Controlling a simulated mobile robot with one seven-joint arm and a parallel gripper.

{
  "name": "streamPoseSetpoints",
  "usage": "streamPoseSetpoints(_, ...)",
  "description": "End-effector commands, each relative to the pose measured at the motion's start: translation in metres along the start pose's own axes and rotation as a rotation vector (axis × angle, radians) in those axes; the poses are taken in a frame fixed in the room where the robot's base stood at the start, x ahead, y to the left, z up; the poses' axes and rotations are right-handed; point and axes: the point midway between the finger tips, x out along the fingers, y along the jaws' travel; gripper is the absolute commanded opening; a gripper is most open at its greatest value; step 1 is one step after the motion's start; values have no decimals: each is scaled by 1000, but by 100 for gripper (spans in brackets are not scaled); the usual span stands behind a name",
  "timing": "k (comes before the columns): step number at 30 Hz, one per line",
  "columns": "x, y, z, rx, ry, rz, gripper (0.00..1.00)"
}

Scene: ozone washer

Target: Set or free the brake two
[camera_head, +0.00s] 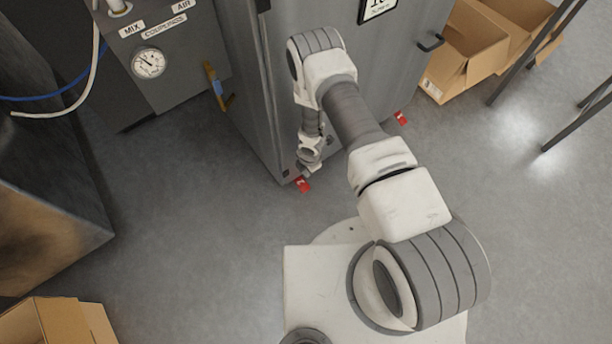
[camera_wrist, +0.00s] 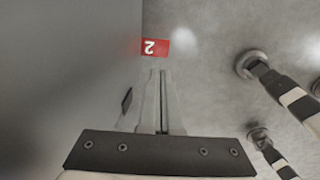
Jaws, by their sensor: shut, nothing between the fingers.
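Brake two is a red tab with a white 2 (camera_wrist: 155,47), seen in the wrist view just beyond my fingertips, beside the grey cabinet wall. In the head view a red tab (camera_head: 302,184) sits at the foot of the cabinet's near corner, close to the end of my arm. My gripper (camera_wrist: 161,73) points toward the tab with its fingers together and nothing between them. A small gap seems to show between fingertips and tab; contact is hard to judge. A second red tab (camera_head: 401,118) sits farther right along the cabinet's foot.
The grey cabinet (camera_head: 240,60) stands close beside my arm. Striped legs (camera_wrist: 297,99) with round feet stand at the right in the wrist view. Cardboard boxes (camera_head: 465,50) and dark metal legs lie to the right. Open floor (camera_head: 200,220) is at the left.

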Motion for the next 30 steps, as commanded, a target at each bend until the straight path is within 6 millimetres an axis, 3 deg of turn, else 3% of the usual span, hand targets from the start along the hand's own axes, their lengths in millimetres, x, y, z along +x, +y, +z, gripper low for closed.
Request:
streamPoseSetpoints(9, 74, -2, 0, 1, 1, -1, 0)
streamPoseSetpoints(15, 108, -1, 0, 2, 0, -1, 0)
streamPoseSetpoints(21, 124, 0, 0, 1, 0, 0, 0)
streamPoseSetpoints(30, 125, 0, 0, 0, -1, -1, 0)
